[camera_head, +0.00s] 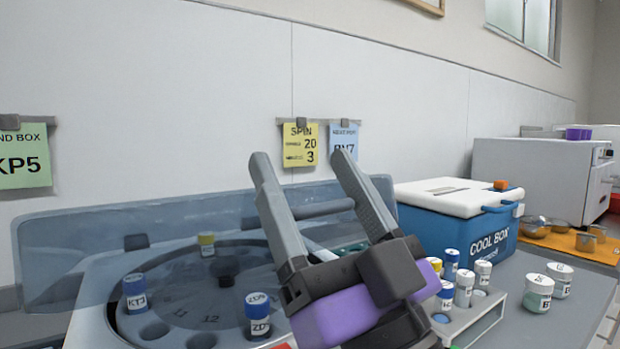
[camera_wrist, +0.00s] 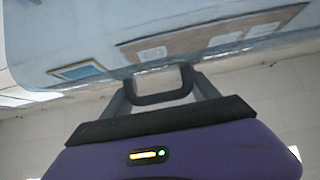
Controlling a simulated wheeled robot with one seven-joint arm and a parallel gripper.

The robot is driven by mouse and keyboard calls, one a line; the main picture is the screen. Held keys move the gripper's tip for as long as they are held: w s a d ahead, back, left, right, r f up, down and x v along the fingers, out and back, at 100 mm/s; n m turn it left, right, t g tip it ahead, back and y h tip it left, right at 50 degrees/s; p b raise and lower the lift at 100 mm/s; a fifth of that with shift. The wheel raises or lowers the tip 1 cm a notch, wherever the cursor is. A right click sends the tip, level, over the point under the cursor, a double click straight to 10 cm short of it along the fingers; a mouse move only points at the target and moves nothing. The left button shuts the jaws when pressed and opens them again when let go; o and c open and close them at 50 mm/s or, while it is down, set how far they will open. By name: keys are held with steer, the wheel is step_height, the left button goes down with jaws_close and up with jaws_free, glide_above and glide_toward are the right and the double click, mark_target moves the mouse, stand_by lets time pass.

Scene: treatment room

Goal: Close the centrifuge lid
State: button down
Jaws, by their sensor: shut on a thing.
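The centrifuge (camera_head: 88,322) stands at the lower left in the head view, with its clear bluish lid (camera_head: 60,250) raised and tilted over it. The round rotor (camera_head: 180,278) shows with capped tubes in it: two blue-capped (camera_head: 135,295) and one yellow-capped (camera_head: 207,246). My gripper (camera_head: 303,160) is at the lid's right part, its fingers on either side of the lid's bar handle (camera_head: 312,211). In the wrist view the dark handle loop (camera_wrist: 160,98) lies between the fingers, under the lid sheet (camera_wrist: 90,35). My gripper hides the rotor's right side.
A blue cool box (camera_head: 460,235) with a white top stands right of my gripper. A rack (camera_head: 478,322) with several small vials is in front of it, and two loose jars (camera_head: 538,292) stand beside it. Note cards (camera_head: 300,146) hang on the wall behind.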

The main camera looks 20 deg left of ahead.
steer(key=shift+d+r, duration=0.15)
steer(key=shift+d, duration=0.15)
steer(key=shift+c, duration=2.4)
jaws_free()
steer(key=shift+a, duration=0.15)
step_height(320, 180, up, 20)
steer(key=p, duration=0.6)
